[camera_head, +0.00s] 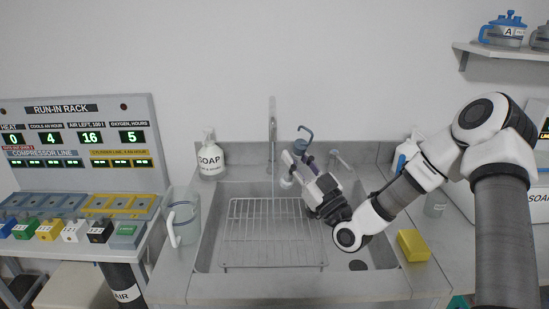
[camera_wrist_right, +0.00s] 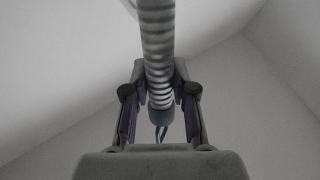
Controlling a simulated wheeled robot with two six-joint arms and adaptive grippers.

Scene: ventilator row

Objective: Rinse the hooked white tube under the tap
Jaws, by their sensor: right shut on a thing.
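My right gripper (camera_head: 301,170) reaches over the sink from the right. It is shut on the hooked white tube (camera_head: 287,183), which shows small and pale at the fingertips, just right of the tap. In the right wrist view the ribbed tube (camera_wrist_right: 158,55) stands between the two fingers, its grey-blue end low between them, and its far end bends off at the top left. The tall grey tap (camera_head: 272,125) rises at the back of the sink (camera_head: 207,235). I cannot tell whether water runs. My left gripper is not in view.
A wire rack (camera_head: 275,232) covers much of the basin. A soap bottle (camera_head: 210,157) and a clear jug (camera_head: 184,218) are left of the basin; a yellow sponge (camera_head: 413,245) lies right.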

